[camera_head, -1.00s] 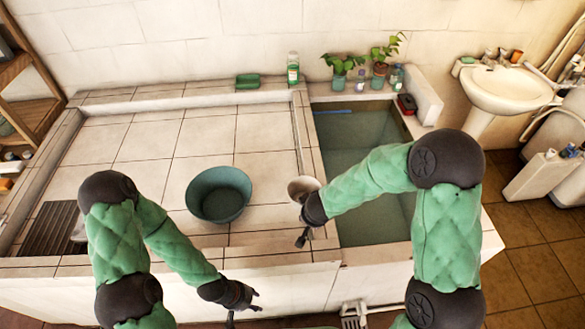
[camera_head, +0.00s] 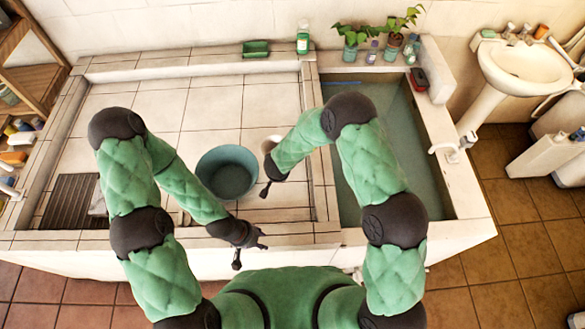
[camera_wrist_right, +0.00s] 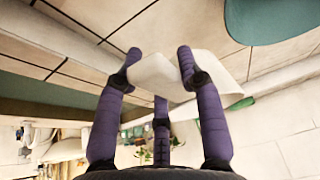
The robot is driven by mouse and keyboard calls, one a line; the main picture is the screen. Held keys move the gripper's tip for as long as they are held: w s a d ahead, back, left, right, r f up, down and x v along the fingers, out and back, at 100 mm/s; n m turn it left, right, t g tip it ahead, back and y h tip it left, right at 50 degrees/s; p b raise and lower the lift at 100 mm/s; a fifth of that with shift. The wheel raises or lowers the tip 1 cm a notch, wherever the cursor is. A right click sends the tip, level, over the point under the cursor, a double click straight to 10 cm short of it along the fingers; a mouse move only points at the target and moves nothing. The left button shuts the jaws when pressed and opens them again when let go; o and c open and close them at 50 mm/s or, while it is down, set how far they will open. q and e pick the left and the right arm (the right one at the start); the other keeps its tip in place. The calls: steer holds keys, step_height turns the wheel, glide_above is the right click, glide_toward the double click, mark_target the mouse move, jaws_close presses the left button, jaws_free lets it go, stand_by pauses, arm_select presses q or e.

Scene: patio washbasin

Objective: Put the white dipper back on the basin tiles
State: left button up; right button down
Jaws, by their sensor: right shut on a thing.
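The white dipper (camera_head: 271,146) shows as a small pale cup just right of the green bowl, over the right part of the basin tiles (camera_head: 214,108). My right gripper (camera_head: 270,178) is at the dipper, partly hidden by its own arm. In the right wrist view the gripper (camera_wrist_right: 160,72) is shut on the white dipper (camera_wrist_right: 155,74), which sits tilted between the purple fingers. I cannot tell whether the dipper touches the tiles. My left gripper (camera_head: 250,246) is open and empty at the basin's front edge.
The green bowl (camera_head: 227,172) stands on the tiles close left of the dipper. A water trough (camera_head: 410,150) lies to the right behind a tiled divider. Potted plants (camera_head: 352,38) and a green bottle (camera_head: 303,38) stand at the back. The tiles behind the bowl are clear.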

arm_select(q)
steer(key=shift+f, duration=0.1)
steer(key=shift+f+b, duration=0.35)
steer(key=shift+b, duration=0.05)
arm_select(e)
steer(key=w+d+f, duration=0.1)
steer(key=w+f, duration=0.1)
steer(key=w+d+f, duration=0.4)
steer(key=shift+d+f, duration=0.15)
steer(key=shift+f, duration=0.25)
arm_select(q)
steer(key=shift+f, duration=0.25)
arm_select(e)
steer(key=shift+w+d+f, duration=0.1)
steer(key=shift+f, duration=0.8)
steer(key=shift+w+d+f, duration=0.1)
steer(key=shift+f, duration=0.8)
arm_select(q)
steer(key=shift+b, duration=0.3)
arm_select(e)
steer(key=shift+f, duration=0.15)
steer(key=c, duration=0.8)
jaws_free()
